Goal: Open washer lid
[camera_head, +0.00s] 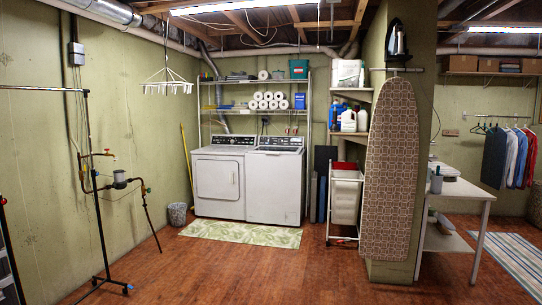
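A dark control panel (281,140) stands along the back of the top. Neither of my grippers is in view, and nothing of mine touches the washer.
A white dryer (219,183) with a front door stands close against the washer's left side. A leaf-patterned mat (241,234) lies before both. A laundry cart (345,199) and ironing board (389,170) stand right. A black rack (96,180) stands left. The central wooden floor is clear.

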